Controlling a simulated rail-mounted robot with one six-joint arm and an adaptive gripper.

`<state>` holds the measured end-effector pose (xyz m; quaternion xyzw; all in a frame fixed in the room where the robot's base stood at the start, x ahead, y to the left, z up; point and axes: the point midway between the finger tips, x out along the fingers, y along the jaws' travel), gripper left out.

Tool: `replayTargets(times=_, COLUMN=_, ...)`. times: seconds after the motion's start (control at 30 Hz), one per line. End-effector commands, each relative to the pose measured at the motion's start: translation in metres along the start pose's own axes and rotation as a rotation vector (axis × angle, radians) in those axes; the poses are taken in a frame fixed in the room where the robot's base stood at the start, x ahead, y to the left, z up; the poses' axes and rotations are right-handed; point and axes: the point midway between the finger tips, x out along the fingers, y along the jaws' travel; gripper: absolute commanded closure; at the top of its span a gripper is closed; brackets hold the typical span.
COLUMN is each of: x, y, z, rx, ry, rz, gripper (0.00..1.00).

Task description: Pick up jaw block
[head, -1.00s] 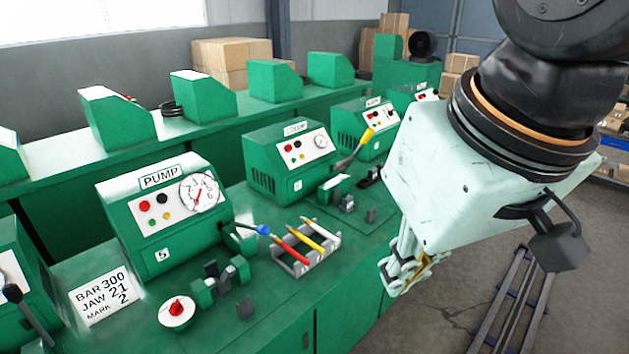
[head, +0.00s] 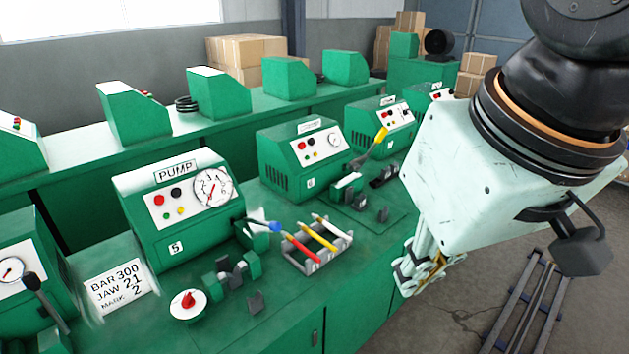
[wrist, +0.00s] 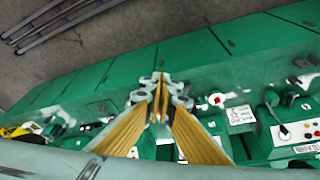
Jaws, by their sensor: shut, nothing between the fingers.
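A small dark grey jaw block (head: 256,302) sits on the green bench top in front of a green crimper (head: 247,263), in the head view. More dark grey block-like pieces (head: 224,264) sit in that crimper. I cannot tell from the picture which is the task's jaw block. My gripper (head: 404,288) is at the right, past the bench's front edge, well apart from these blocks. In the wrist view its fingertips (wrist: 161,80) are together and empty.
A pump box (head: 180,205) stands behind the crimper. A placard (head: 118,288) reads "BAR 300 JAW 21 MARK 2". A grey tray (head: 312,263) holds red, yellow and white markers. A round white piece with a red knob (head: 188,305) lies left of the jaw block. Floor rails (head: 530,300) are right.

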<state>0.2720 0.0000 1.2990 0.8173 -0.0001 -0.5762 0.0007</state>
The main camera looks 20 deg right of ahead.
Motion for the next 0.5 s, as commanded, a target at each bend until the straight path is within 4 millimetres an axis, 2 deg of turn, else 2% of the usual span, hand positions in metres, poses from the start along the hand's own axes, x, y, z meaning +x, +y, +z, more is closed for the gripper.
replayTargets(times=0.5, x=0.0, y=0.0, z=0.0, rx=0.0, ry=0.0, rz=0.0, gripper=0.98)
